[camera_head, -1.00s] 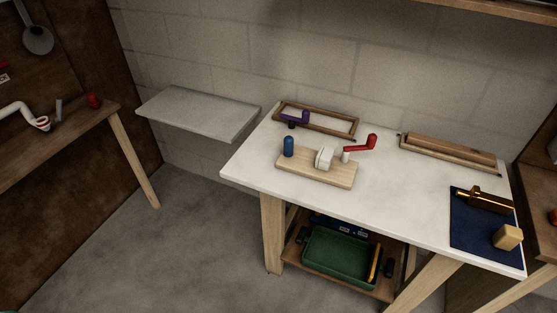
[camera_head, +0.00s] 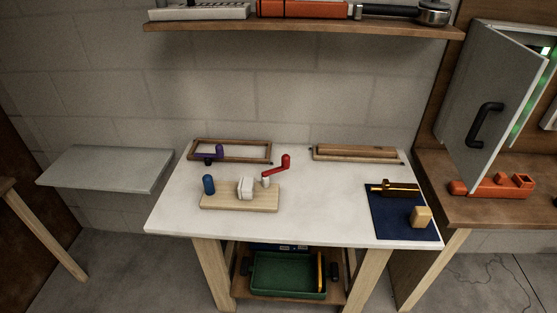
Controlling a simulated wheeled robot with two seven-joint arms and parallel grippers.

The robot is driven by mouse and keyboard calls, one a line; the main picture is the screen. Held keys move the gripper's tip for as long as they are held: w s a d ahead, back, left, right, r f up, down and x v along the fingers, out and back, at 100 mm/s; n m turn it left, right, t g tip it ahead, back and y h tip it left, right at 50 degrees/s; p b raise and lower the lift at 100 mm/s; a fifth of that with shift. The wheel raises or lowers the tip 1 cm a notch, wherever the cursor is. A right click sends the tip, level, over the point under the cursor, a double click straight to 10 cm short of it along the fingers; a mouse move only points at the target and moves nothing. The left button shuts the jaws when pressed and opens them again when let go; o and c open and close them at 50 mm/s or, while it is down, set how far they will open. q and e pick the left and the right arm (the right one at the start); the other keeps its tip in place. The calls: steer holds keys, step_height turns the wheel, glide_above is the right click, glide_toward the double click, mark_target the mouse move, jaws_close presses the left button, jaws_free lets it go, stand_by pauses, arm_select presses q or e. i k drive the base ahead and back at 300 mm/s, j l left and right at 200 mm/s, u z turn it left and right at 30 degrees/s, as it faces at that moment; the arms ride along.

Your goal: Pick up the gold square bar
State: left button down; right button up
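A gold bar-like piece (camera_head: 396,188), partly dark, lies across the back of a dark blue mat (camera_head: 386,223) at the right end of the white-topped table (camera_head: 300,225). A light wooden block (camera_head: 421,216) sits in front of it on the same mat. Another narrow yellow-gold bar (camera_head: 320,271) stands at the right side of the green bin (camera_head: 285,275) on the lower shelf. I cannot tell which of these has a square section. Neither of my grippers is in view.
A wooden board (camera_head: 240,202) with blue, white and red parts stands left of centre on the table. Wooden frames lie along the back. A wall shelf (camera_head: 300,25) hangs above. A grey cabinet door (camera_head: 492,105) stands open at right. The table's front middle is clear.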

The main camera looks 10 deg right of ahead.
mark_target(388, 189)
steer(key=z, duration=1.25)
